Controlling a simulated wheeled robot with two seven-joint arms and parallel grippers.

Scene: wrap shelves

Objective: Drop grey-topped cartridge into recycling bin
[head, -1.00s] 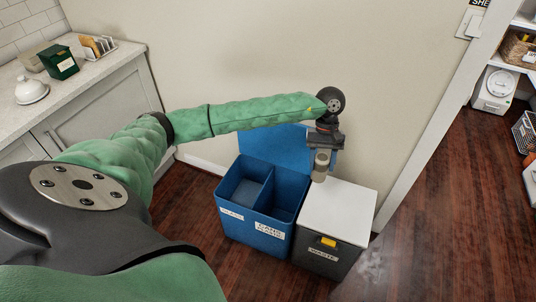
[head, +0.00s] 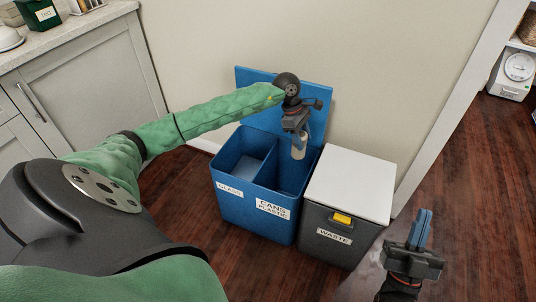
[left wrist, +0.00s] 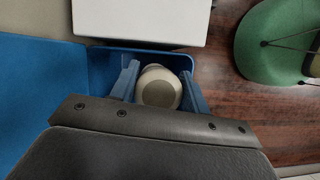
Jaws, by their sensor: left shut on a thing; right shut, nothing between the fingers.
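The cartridge (head: 298,147) is a pale cylinder with a greyish top, which shows from above in the left wrist view (left wrist: 159,88). My left gripper (head: 299,138) is shut on it and holds it upright over the right compartment of the blue recycling bin (head: 240,207). The bin's lid stands open at the back. Its left compartment is labelled GLASS and its right one CANS PLASTIC. The cartridge's lower end is near the compartment opening; how deep it reaches is hard to tell. My right gripper (head: 421,230) is shut and empty, at the lower right of the head view.
A dark grey waste bin (head: 327,234) with a white lid and yellow tab stands right beside the blue bin. A wall is close behind both. Counter cabinets (head: 85,85) are at the left, a doorway at the right. The wood floor in front is partly clear.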

